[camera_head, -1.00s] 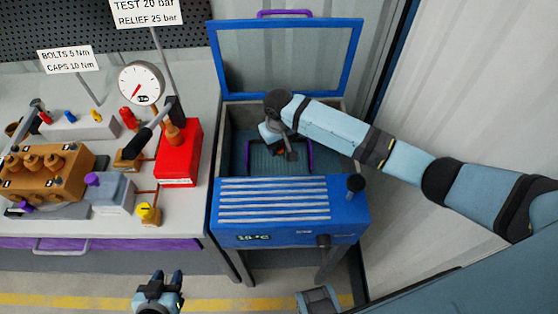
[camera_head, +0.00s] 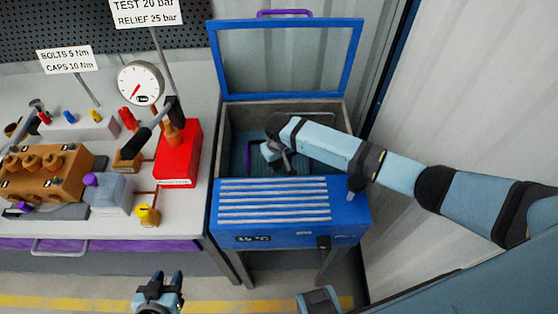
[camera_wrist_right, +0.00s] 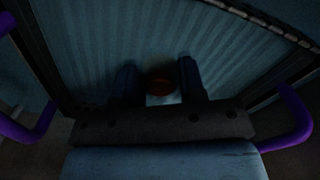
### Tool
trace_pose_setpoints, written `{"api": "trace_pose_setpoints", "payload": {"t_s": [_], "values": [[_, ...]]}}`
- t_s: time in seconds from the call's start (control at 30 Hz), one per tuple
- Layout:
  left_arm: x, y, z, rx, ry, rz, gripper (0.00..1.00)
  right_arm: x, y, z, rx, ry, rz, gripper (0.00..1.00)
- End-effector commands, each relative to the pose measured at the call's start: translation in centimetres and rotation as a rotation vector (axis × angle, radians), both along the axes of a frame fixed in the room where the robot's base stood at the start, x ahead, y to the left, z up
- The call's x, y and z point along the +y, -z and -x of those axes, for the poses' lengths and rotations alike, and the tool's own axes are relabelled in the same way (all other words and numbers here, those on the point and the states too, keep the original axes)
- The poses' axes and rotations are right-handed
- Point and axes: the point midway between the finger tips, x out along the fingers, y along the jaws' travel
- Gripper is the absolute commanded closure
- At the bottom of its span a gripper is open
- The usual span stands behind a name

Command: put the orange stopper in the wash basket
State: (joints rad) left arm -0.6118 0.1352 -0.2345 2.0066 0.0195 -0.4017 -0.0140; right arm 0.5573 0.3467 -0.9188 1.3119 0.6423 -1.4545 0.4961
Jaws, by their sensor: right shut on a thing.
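The wash basket (camera_head: 247,158) sits inside the open blue washing tank, and its purple handles show at both sides in the right wrist view (camera_wrist_right: 291,125). My right gripper (camera_head: 276,163) reaches down into the basket. In the right wrist view its two fingers (camera_wrist_right: 160,85) stand on either side of a small dark orange stopper (camera_wrist_right: 160,87), shut on it over the ribbed basket floor. The picture is too dark to tell whether the stopper touches the floor. The gripper hides the stopper in the head view. My left gripper (camera_head: 167,280) is open and empty, low in front of the bench.
The blue washer (camera_head: 290,235) has its framed lid (camera_head: 288,98) raised behind the tank. The tank walls surround my right gripper closely. To the left, the bench holds a red box (camera_head: 180,155), a gauge (camera_head: 140,83) and an orange pump block (camera_head: 45,172).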

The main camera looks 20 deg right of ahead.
Motion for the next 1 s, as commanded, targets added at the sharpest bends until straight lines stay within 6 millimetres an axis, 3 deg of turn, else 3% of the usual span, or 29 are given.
{"api": "trace_pose_setpoints", "payload": {"t_s": [0.03,0.1,0.13,0.47,0.57,1.0], "values": [[0.0,0.0,0.0,-0.001,0.000,0.000,0.62,0.0,0.0,0.0,0.000,0.000,0.000,0.56],[0.0,0.0,0.0,-0.002,0.000,0.001,0.62,0.0,0.0,0.0,0.000,0.000,0.000,0.40],[0.0,0.0,0.0,-0.002,0.000,0.001,0.62,0.0,0.0,0.0,0.000,0.000,0.000,0.37],[0.0,0.0,0.0,-0.002,0.000,0.001,0.62,0.0,-0.3,0.0,-0.001,0.000,0.000,0.37],[0.0,-0.2,0.0,-0.002,0.000,0.001,0.62,0.1,-1.6,-0.1,-0.002,0.000,-0.001,0.37],[0.0,-0.6,0.0,-0.007,0.002,-0.004,0.62,0.1,-10.3,0.0,-0.002,0.000,-0.002,0.37]]}}
